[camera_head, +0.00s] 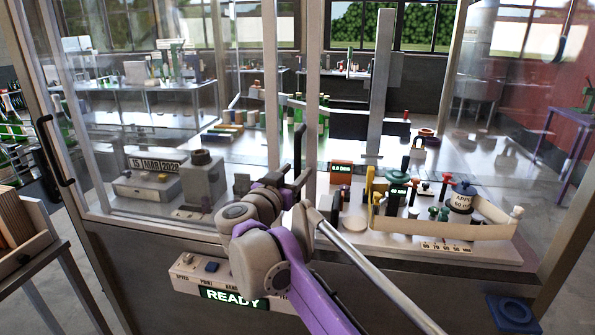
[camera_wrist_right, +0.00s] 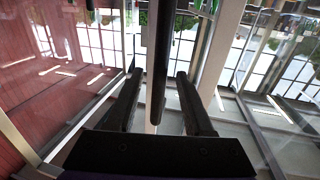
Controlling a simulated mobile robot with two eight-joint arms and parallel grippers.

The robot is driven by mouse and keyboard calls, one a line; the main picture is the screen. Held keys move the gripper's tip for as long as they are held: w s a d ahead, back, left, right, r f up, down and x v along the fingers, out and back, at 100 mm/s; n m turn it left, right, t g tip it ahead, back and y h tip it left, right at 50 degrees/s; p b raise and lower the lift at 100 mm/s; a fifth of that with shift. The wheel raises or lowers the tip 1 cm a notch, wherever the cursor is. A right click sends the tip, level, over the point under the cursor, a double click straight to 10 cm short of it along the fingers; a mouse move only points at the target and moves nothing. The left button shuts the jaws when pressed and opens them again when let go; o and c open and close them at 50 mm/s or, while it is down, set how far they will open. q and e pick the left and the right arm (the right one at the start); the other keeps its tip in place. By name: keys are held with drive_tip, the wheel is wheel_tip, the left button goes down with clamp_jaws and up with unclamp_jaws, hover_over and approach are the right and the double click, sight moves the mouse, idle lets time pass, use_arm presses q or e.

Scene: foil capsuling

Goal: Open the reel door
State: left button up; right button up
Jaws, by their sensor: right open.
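My right gripper (camera_head: 293,180) is raised at the front of the glass enclosure, at the middle of the head view. Its fingers are open around a black upright bar handle (camera_head: 298,142). In the right wrist view, the handle (camera_wrist_right: 160,65) stands between the two fingers of the gripper (camera_wrist_right: 160,98), with gaps visible on both sides. The handle lies beside a metal upright (camera_head: 271,100). Clear panels flank this area; whether the reel door is shut I cannot tell for sure. My left gripper is not in view.
Another black handle (camera_head: 54,150) is on the left frame post. A control box with a READY display (camera_head: 232,298) is below my right arm. A wooden crate (camera_head: 22,240) is at left.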

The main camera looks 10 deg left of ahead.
drive_tip(key=v, duration=0.9)
drive_tip(key=shift+b, duration=0.4)
drive_tip(key=shift+w+d, duration=0.1)
drive_tip(key=s+d+f+n+g+y+p, duration=0.1)
drive_tip(key=s+d+f+g, duration=0.5)
drive_tip(key=s+d+f, duration=0.7)
drive_tip(key=s+d+f+n+g+y+p, duration=0.2)
drive_tip(key=s+d+f+g+y+p, duration=0.1)
drive_tip(key=s+d+f, duration=1.1)
wheel_tip(320, 180, down, 6)
drive_tip(key=s+g+y, duration=0.1)
drive_tip(key=g, duration=0.1)
drive_tip(key=shift+s+d+g, duration=0.3)
drive_tip(key=shift+s+g, duration=0.1)
drive_tip(key=shift+f, duration=0.1)
